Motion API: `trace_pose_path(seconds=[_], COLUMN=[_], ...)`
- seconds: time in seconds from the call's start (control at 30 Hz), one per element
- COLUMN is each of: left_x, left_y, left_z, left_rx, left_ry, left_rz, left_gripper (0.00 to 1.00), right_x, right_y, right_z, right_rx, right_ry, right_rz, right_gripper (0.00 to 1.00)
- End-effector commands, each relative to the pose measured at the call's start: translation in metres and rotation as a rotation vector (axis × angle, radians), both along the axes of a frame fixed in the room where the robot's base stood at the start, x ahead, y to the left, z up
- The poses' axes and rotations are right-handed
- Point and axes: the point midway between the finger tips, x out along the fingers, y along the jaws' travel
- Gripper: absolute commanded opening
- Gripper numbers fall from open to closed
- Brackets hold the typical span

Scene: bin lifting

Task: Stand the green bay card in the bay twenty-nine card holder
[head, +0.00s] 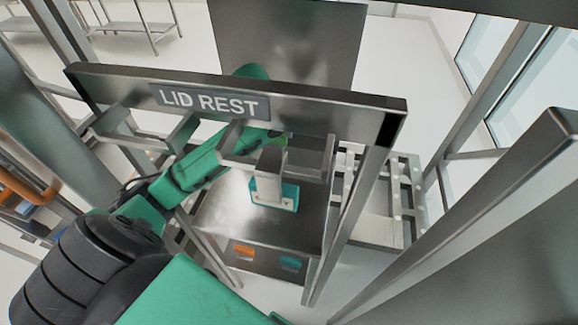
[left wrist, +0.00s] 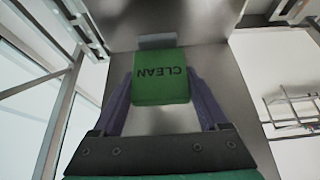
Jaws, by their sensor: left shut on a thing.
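The green bay card (left wrist: 162,90) fills the middle of the left wrist view, its word CLEAN upside down. My left gripper (left wrist: 161,84) is shut on it, with a dark finger on each side. A small grey block (left wrist: 157,41) shows just beyond the card's far edge; I cannot tell whether they touch or whether it is the card holder. In the head view my left arm reaches behind the lid rest, which mostly hides the gripper and card; only a sliver of green shows. No bay number is readable. My right gripper is in neither view.
The metal frame signed LID REST (head: 215,102) crosses in front of my left arm. Below it, a teal block (head: 287,198) with a pale metal part sits on a steel stand (head: 225,215). Orange (head: 243,252) and teal (head: 291,264) labels mark the stand's front. A slatted rack (head: 405,190) stands right.

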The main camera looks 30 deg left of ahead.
Motion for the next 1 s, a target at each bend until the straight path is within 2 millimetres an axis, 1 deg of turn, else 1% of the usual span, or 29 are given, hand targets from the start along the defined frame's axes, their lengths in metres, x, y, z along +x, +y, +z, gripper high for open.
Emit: trace_pose_path(seconds=[0.03,0.1,0.17,0.23,0.27,0.37,0.5,0.63,0.7,0.77,0.9,1.0], left_x=[0.002,0.004,0.004,0.003,0.003,0.002,0.001,0.002,0.002,0.003,0.002,0.003], left_y=[0.002,0.004,0.005,0.005,0.005,0.005,0.005,0.005,0.005,0.004,0.005,0.004], left_z=[0.009,0.012,0.009,-0.002,-0.009,-0.039,-0.085,-0.125,-0.140,-0.149,-0.176,-0.188], left_rx=[-0.002,-0.002,-0.003,-0.002,-0.001,-0.001,-0.001,-0.001,0.000,-0.001,-0.001,-0.001], left_ry=[-0.001,0.001,0.003,0.009,0.010,0.013,0.011,0.007,0.005,0.004,0.006,0.003], left_rz=[0.012,0.021,0.023,0.025,0.024,0.023,0.023,0.024,0.022,0.023,0.023,0.021], left_gripper=[0.19,0.19,0.19,0.19,0.19,0.19,0.19,0.19,0.19,0.19,0.19,0.19], right_x=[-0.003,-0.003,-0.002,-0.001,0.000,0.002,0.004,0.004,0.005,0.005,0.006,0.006], right_y=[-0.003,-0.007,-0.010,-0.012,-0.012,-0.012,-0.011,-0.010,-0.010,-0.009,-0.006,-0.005], right_z=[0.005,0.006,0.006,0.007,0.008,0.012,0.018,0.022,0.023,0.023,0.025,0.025], right_rx=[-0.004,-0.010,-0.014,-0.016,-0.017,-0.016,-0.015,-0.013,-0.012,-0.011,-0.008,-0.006], right_ry=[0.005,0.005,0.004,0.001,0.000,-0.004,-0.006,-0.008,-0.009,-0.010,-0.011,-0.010], right_rz=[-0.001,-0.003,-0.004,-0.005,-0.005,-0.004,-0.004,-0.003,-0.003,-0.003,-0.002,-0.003], right_gripper=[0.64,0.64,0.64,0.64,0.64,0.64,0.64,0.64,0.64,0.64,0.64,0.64])
